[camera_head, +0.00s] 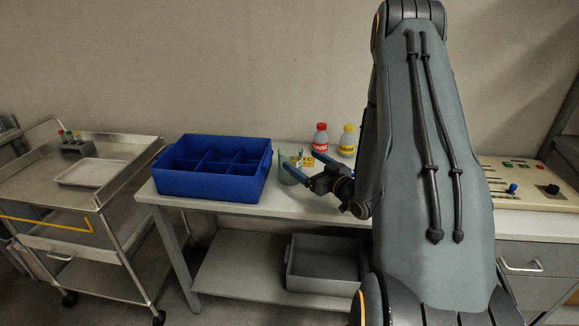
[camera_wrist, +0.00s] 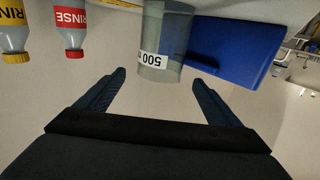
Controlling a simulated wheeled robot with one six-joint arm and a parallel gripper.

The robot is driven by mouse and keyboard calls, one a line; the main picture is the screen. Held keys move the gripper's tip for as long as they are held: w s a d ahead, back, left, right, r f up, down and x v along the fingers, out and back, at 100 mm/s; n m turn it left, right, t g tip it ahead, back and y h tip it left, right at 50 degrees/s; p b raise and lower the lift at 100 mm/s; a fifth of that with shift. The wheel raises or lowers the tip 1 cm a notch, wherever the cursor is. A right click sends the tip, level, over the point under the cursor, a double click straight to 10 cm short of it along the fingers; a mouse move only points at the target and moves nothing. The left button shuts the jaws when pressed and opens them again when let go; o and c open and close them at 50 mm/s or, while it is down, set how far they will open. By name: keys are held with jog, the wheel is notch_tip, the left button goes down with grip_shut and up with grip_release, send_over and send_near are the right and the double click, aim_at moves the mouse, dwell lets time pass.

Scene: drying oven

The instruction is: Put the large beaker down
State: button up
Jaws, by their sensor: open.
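The large beaker (camera_head: 290,169) is clear grey-green glass and stands upright on the bench, just right of the blue bin. In the wrist view, which is upside down, the beaker (camera_wrist: 165,35) shows a white label reading 500. My gripper (camera_head: 298,159) is open at the beaker. In the wrist view my gripper (camera_wrist: 158,77) has its two fingers spread apart, with the beaker just ahead of and between the tips. No finger visibly grips the glass. The beaker's base is cut off in the wrist view.
A blue divided bin (camera_head: 210,187) stands close left of the beaker. Red-capped (camera_head: 320,138) and yellow-capped (camera_head: 347,142) rinse bottles stand behind. A steel cart (camera_head: 120,180) is at left, a control panel (camera_head: 530,190) at right.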

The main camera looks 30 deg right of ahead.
aim_at(298, 156)
jog(key=shift+w+a+p, duration=0.15)
jog(key=shift+w+p, duration=0.3)
jog(key=shift+w, duration=0.5)
jog(key=shift+w+a+p, duration=0.2)
jog(key=shift+w+p, duration=0.25)
jog(key=shift+w, duration=0.5)
jog(key=shift+w+a+p, duration=0.15)
jog(key=shift+w+p, duration=0.3)
jog(key=shift+w, duration=0.5)
jog(key=c, duration=1.7)
jog(key=shift+r, duration=0.1)
jog(key=shift+r, duration=0.1)
